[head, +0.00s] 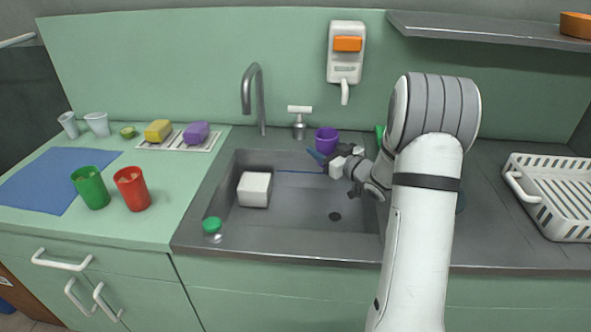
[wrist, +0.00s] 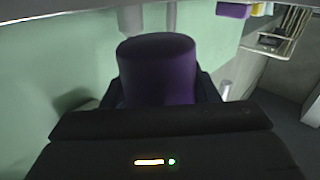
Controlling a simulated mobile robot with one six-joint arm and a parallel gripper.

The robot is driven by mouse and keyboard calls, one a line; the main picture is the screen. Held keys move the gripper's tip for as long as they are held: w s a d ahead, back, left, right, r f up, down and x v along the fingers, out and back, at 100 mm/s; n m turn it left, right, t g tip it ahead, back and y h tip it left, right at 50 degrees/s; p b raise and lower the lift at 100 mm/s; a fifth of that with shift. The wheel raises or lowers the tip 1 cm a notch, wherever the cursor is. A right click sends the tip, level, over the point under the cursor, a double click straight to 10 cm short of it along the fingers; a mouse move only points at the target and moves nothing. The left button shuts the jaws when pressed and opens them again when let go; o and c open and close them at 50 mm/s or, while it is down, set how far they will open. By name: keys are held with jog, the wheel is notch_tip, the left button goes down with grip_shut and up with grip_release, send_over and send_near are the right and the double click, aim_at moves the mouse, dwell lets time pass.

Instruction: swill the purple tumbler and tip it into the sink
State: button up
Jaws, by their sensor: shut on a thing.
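The purple tumbler (head: 327,136) is at the back right of the sink, in front of the green back wall, and looks roughly upright. My gripper (head: 321,153) reaches in from the right and is shut on the tumbler. In the wrist view the tumbler (wrist: 157,72) fills the space between the dark fingers (wrist: 157,98). Its contents cannot be seen. The steel sink (head: 290,222) lies below and in front of the gripper, with a dark drain in its floor. My arm covers the sink's right side.
A grey tap (head: 251,88) and a white-handled lever (head: 299,117) stand behind the sink. A white block (head: 254,190) sits in the sink's left part. Green (head: 90,188) and red (head: 132,189) cups stand left. A white dish rack (head: 558,198) is at right. A dispenser (head: 346,55) hangs above.

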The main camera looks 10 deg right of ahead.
jog(key=shift+f+m, duration=0.1)
jog(key=shift+m, duration=0.3)
jog(key=shift+r+p, duration=0.7)
jog(key=shift+r, duration=0.8)
